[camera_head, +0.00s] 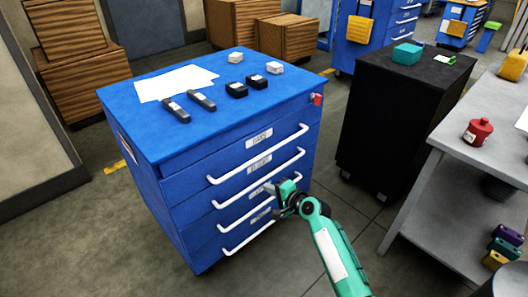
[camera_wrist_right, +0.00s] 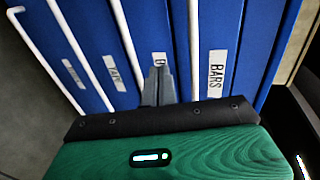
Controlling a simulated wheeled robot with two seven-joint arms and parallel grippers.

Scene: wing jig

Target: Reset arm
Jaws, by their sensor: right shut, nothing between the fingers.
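My right arm comes in from the bottom right of the head view, and its gripper (camera_head: 274,187) is in front of the blue drawer cabinet (camera_head: 170,185). The gripper's fingers are together and empty in the right wrist view (camera_wrist_right: 157,88), pointing at the labelled drawer fronts (camera_wrist_right: 185,45). All the drawers look closed. I cannot tell whether the fingertips touch a drawer front or handle. My left gripper is not in view.
On the cabinet top lie white papers (camera_head: 176,82), two dark grey bars (camera_head: 189,105), black blocks (camera_head: 237,90) and white blocks (camera_head: 236,57). A black cabinet (camera_head: 385,120) and a grey table (camera_head: 450,125) stand to the right. Wooden crates (camera_head: 285,38) stand behind.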

